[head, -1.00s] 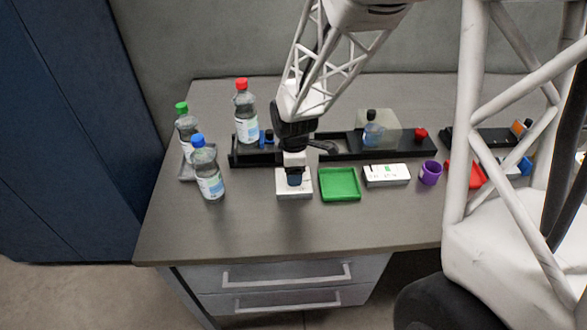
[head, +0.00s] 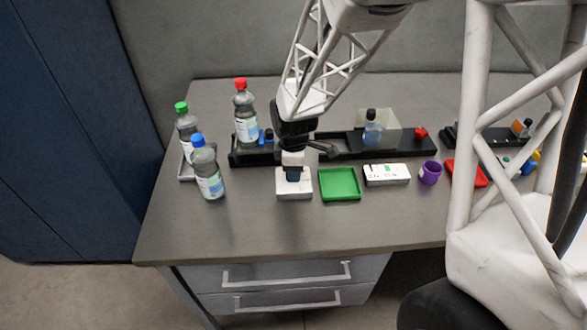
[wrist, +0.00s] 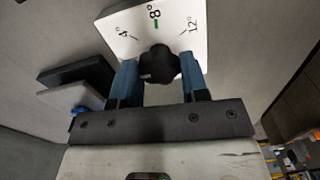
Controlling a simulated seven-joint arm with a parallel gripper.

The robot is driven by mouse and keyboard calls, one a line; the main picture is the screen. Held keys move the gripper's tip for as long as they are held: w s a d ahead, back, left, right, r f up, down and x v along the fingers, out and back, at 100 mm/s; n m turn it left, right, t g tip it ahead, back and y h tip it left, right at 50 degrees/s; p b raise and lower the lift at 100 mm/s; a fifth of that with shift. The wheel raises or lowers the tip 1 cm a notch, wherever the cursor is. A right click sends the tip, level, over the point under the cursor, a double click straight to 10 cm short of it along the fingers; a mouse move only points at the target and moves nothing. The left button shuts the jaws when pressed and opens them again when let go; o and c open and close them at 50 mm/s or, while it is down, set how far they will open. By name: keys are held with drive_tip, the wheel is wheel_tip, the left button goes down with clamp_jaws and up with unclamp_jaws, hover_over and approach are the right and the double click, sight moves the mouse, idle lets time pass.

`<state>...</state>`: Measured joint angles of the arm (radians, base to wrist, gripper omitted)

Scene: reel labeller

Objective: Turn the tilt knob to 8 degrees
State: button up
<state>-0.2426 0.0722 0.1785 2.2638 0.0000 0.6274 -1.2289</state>
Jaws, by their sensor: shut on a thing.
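A white plate (wrist: 185,25) carries the marks 4°, 8° and 12°, with a short green mark at the 8°. The black lobed tilt knob (wrist: 158,63) sits on it in the wrist view. My gripper (wrist: 158,78) is shut on the knob, with one blue finger on either side. One lobe of the knob points roughly up toward the 8° mark; I cannot read an exact setting. In the head view, my gripper (head: 292,174) stands over the white plate (head: 294,190) and hides the knob.
A green tray (head: 340,184) lies right beside the plate, then a white labelled block (head: 387,174) and a purple cup (head: 430,172). A blue-capped bottle (head: 208,170) stands to the left. A long black rail (head: 345,148) runs behind. The desk in front is clear.

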drive_tip(key=m, duration=0.4)
drive_tip(key=shift+r+m, duration=0.1)
drive_tip(key=shift+m, duration=0.3)
drive_tip(key=m, duration=1.3)
drive_tip(key=shift+m, duration=0.4)
drive_tip(key=o, duration=0.9)
